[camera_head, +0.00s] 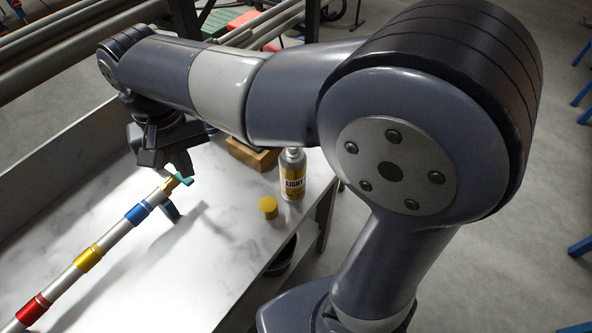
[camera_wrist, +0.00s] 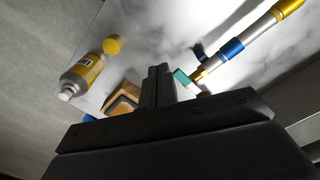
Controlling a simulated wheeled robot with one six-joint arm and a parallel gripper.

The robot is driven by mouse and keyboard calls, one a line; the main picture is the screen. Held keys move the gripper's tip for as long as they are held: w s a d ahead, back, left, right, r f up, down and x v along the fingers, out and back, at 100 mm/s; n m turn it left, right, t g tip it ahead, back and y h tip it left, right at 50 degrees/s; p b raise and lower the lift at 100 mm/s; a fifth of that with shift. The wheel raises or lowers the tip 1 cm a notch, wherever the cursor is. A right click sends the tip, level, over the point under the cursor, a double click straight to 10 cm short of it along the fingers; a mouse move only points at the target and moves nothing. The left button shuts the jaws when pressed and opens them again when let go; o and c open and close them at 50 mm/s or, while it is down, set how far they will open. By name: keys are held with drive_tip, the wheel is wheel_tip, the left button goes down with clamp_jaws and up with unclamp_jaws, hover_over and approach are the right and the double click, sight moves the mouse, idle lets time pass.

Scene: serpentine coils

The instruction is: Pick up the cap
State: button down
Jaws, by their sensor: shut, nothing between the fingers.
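The yellow cap (camera_head: 268,207) sits on the white marbled table, just in front and left of the bottle (camera_head: 293,174), near the table's right edge. It also shows at the upper left in the wrist view (camera_wrist: 112,45). The bottle has a grey upper part and a yellow label, and stands upright. My gripper (camera_head: 182,168) is shut and empty, to the left of the cap and well apart from it, above the end of the banded pipe. Its closed fingers also show in the wrist view (camera_wrist: 158,72).
A metal pipe (camera_head: 115,235) with red, yellow and blue bands runs to the lower left and has a teal handle (camera_head: 180,181) at its end. A wooden block (camera_head: 252,156) stands behind the cap. A raised wall (camera_head: 60,160) bounds the table's left side.

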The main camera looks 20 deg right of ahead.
sight(268, 205)
drive_tip(key=c, duration=2.2)
unclamp_jaws()
drive_tip(key=c, duration=2)
unclamp_jaws()
drive_tip(key=shift+w+d+f, duration=0.1)
drive_tip(key=shift+d+f, duration=0.15)
drive_tip(key=shift+f, duration=0.05)
drive_tip(key=o, duration=0.9)
drive_tip(key=w+d+f+m+b, duration=0.1)
drive_tip(key=d+f+m+b, duration=0.2)
drive_tip(key=d+f, duration=0.8)
drive_tip(key=d+b, duration=0.1)
drive_tip(key=b, duration=0.1)
drive_tip(key=shift+d+f+b, duration=0.3)
drive_tip(key=shift+d+f, duration=0.05)
drive_tip(key=shift+f, duration=0.05)
drive_tip(key=o, duration=0.4)
drive_tip(key=f, duration=0.4)
drive_tip(key=shift+d+f, duration=0.2)
drive_tip(key=shift+f, duration=0.15)
drive_tip(key=shift+w+f, duration=0.15)
drive_tip(key=shift+f, duration=1.45)
drive_tip(key=shift+w+f, duration=0.1)
drive_tip(key=shift+f, duration=1.45)
